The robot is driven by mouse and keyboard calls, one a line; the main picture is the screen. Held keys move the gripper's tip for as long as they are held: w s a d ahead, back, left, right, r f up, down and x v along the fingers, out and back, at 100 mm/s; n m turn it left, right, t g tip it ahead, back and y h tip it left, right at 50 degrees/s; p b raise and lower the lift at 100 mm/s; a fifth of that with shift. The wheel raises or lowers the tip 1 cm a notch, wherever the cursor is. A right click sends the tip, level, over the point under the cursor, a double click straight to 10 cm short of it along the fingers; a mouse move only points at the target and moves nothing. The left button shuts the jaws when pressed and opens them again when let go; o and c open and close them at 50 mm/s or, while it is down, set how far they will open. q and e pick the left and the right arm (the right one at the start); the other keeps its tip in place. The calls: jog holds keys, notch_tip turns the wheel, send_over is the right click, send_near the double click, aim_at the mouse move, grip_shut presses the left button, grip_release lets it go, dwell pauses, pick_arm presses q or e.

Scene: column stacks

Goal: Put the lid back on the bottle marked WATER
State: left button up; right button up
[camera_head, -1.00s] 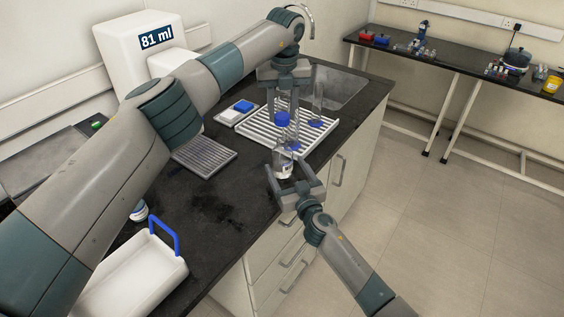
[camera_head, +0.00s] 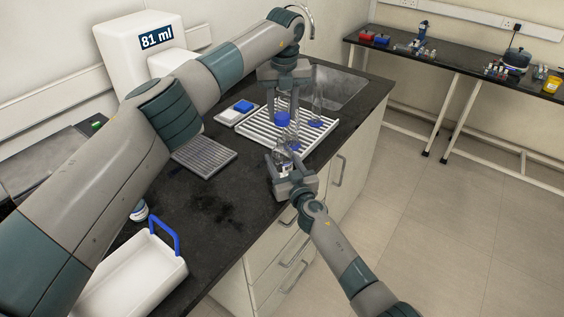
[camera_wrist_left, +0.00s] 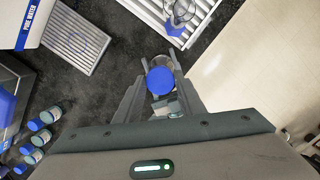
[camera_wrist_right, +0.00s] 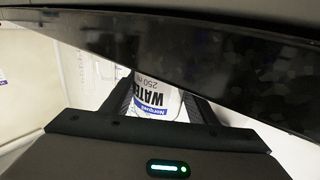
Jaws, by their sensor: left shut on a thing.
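A clear bottle (camera_head: 283,155) stands near the front edge of the dark counter. In the right wrist view its label reads WATER (camera_wrist_right: 154,103). My left gripper (camera_head: 283,120) points down over the bottle, shut on the blue lid (camera_head: 282,117). The left wrist view shows the lid (camera_wrist_left: 160,80) in line with the bottle. I cannot tell if the lid touches the neck. My right gripper (camera_head: 285,168) comes from the front edge, low down. Its fingers stand on both sides of the bottle, and it looks open.
A white drying rack (camera_head: 262,129) with clear glassware lies behind the bottle, beside a sink (camera_head: 338,88). A white machine (camera_head: 130,38) reading 81 ml stands at the back left. A white tray (camera_head: 175,275) with a blue handle is at the front left. A bench (camera_head: 450,70) stands far right.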

jog(key=c, duration=0.4)
pick_arm(q)
send_over(282, 140)
jog(key=shift+s+f, duration=0.15)
jog(key=shift+f, duration=1.1)
jog(key=shift+s+f, duration=0.1)
jog(key=shift+f, duration=1.15)
jog(key=shift+f, duration=0.1)
jog(key=shift+f, duration=0.8)
jog(key=shift+f, duration=0.55)
